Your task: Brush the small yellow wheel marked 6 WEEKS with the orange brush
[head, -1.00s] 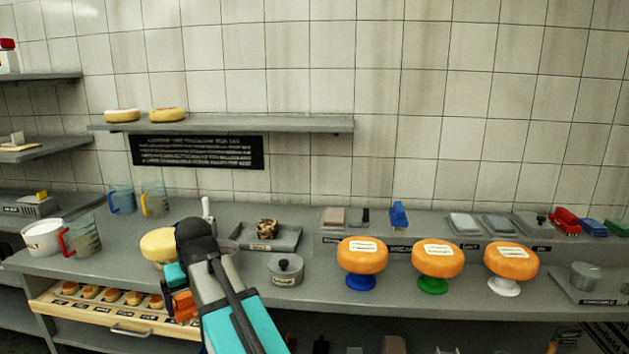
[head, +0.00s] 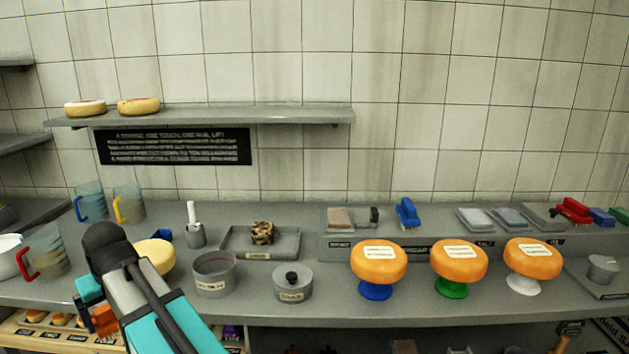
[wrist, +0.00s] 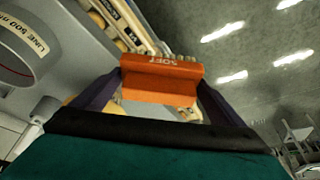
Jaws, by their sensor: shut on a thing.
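The orange brush (head: 106,321) is held in my gripper (head: 94,303), low at the left of the head view. In the wrist view the brush (wrist: 160,82) lies between the two dark fingers, with SOFT on its face and pale bristles showing along its edges. A small yellow wheel (head: 157,255) stands on the counter just right of my wrist, partly hidden by my arm. No 6 WEEKS mark is legible on it. The brush is left of and nearer than the wheel, apart from it. A yellow patch behind the brush in the wrist view is unclear.
Three orange wheels on coloured stands (head: 378,262) are farther right. A jug with a red handle (head: 48,253) stands left. A drawer of small cheeses (head: 40,333) lies below.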

